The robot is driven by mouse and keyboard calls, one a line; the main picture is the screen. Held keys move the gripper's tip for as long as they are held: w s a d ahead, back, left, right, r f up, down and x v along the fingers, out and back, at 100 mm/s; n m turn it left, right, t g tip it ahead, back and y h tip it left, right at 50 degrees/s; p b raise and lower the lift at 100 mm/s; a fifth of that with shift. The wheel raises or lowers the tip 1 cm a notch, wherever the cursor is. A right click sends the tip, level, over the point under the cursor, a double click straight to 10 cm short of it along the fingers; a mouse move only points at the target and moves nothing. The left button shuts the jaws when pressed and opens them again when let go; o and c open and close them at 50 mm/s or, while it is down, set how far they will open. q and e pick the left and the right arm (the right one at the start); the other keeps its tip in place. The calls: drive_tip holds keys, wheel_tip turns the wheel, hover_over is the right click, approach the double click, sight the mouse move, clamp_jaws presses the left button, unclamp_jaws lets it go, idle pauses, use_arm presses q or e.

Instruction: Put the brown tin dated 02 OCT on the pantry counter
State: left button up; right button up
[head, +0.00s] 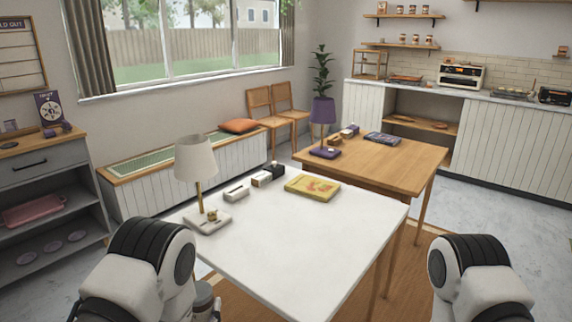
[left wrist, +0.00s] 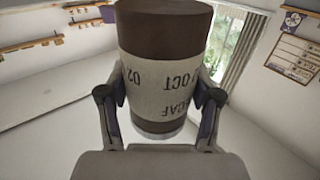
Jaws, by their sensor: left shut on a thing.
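My left gripper (left wrist: 163,92) is shut on a brown tin (left wrist: 165,30) in the left wrist view. The tin has a pale label that reads 02 OCT upside down, with the end of another word below. One finger is on each side of the label. In the head view my left arm is at the lower left, and its fingers cannot be made out clearly. My right arm shows at the lower right, but its gripper is out of view. A long white panelled counter (head: 505,140) stands along the back right wall, and appears to be the pantry counter.
A white table (head: 270,250) stands in front of me with a lamp (head: 195,165) and a yellow book (head: 313,187). A wooden table (head: 400,155) stands behind it. An oven (head: 462,75) and trays occupy the counter top. A grey shelf unit (head: 45,190) is at left.

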sight(197, 292)
use_arm(q)
wheel_tip(197, 292, up, 5)
drive_tip(key=p, duration=0.3)
drive_tip(key=shift+r, duration=0.15)
drive_tip(key=shift+s+r, duration=0.25)
drive_tip(key=s, duration=0.1)
drive_tip(key=s+r, duration=0.1)
drive_tip(key=s, duration=0.2)
drive_tip(key=shift+r, duration=0.35)
use_arm(e)
wheel_tip(197, 292, up, 5)
drive_tip(key=shift+r, duration=0.1)
use_arm(q)
drive_tip(key=shift+w, duration=0.1)
